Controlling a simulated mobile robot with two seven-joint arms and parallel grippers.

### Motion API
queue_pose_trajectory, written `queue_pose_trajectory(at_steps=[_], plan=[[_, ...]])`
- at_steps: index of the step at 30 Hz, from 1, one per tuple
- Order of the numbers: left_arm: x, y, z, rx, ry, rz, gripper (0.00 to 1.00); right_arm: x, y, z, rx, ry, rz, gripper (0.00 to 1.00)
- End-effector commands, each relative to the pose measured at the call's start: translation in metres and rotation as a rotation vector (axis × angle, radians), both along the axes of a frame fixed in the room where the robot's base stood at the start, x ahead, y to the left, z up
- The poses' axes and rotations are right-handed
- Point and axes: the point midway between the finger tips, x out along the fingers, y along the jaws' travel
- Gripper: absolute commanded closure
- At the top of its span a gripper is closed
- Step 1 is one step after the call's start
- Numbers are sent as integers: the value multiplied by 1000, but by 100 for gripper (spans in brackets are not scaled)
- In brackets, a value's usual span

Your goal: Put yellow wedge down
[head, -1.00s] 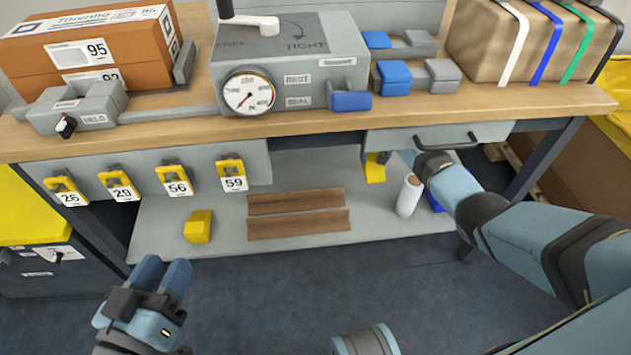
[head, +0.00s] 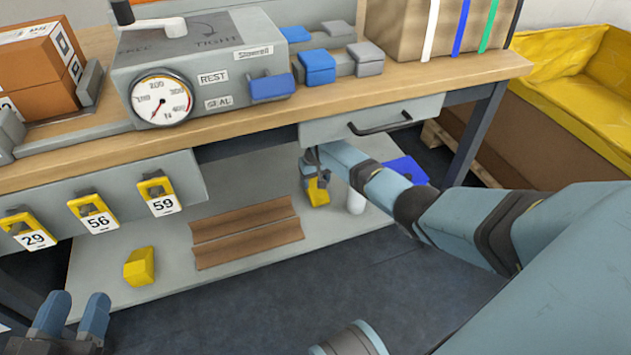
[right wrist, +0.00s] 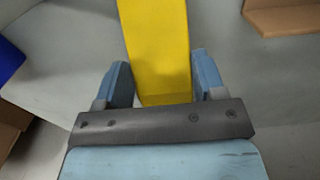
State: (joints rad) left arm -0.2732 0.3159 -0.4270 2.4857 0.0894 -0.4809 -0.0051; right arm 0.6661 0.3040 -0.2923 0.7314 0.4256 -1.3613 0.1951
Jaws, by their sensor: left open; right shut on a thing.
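My right gripper (head: 314,164) reaches under the workbench, just above the lower shelf (head: 110,285), and is shut on a yellow wedge (head: 318,192). In the right wrist view the yellow wedge (right wrist: 160,45) stands between the two blue fingers (right wrist: 163,82). I cannot tell whether its lower end touches the shelf. A second yellow wedge (head: 139,267) lies on the shelf, left of the brown angled strips. My left gripper (head: 72,316) is open and empty at the lower left, in front of the shelf.
Brown angled strips (head: 247,232) lie mid-shelf. A white roll (head: 356,200) and a blue item (head: 407,170) are right of the held wedge. A drawer (head: 375,118) hangs above my right gripper. Yellow numbered tags (head: 158,195) hang at left. Bare shelf lies between strips and wedge.

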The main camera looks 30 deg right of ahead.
Motion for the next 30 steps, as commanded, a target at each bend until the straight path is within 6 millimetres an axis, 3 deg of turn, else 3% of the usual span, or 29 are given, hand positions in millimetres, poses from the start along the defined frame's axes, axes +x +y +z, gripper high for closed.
queue_pose_trajectory(at_steps=[3,4,7,17,21,24,30], plan=[[0,0,-2,1,-1,0,57,0,0,-3,0,0,0,66],[0,0,-1,1,-2,0,57,0,0,-3,0,1,0,32],[0,0,-1,1,-2,0,57,0,0,-3,0,1,0,11],[0,0,3,-1,0,-1,57,0,0,4,-1,-1,0,11],[-2,-2,14,-36,45,-8,57,0,-1,27,0,-2,0,11],[-13,-7,2,-93,159,-1,57,0,-1,45,-1,-2,1,11],[-21,-13,-2,-149,257,-7,57,0,-1,70,-1,0,0,11]])
